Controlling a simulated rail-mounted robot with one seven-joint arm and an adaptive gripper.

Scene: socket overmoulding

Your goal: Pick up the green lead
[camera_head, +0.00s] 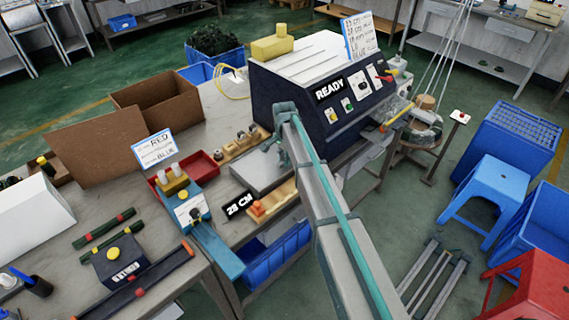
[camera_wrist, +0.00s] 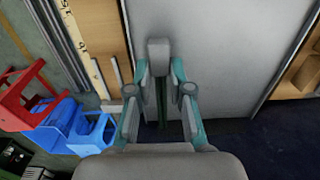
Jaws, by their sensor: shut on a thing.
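In the wrist view my gripper (camera_wrist: 160,72) has its two teal and grey fingers closed in on a pale grey block (camera_wrist: 158,52). A thin dark green strand (camera_wrist: 162,105) runs down from the block between the fingers. I take these as the plug end and cable of the green lead. In the head view my gripper (camera_head: 283,112) is in front of the dark machine marked READY (camera_head: 318,95). My arm hides much of the area below it, and I cannot make out the held lead there. A heap of dark green leads (camera_head: 212,40) fills a blue crate behind the bench.
A cardboard box (camera_head: 158,98), a red tray (camera_head: 200,167) and a blue fixture (camera_head: 217,250) are on the bench. A "25 CM" sign (camera_head: 238,205) stands near a wooden rack (camera_head: 273,202). Blue stools (camera_head: 487,190) and a red stool (camera_head: 530,285) are at right.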

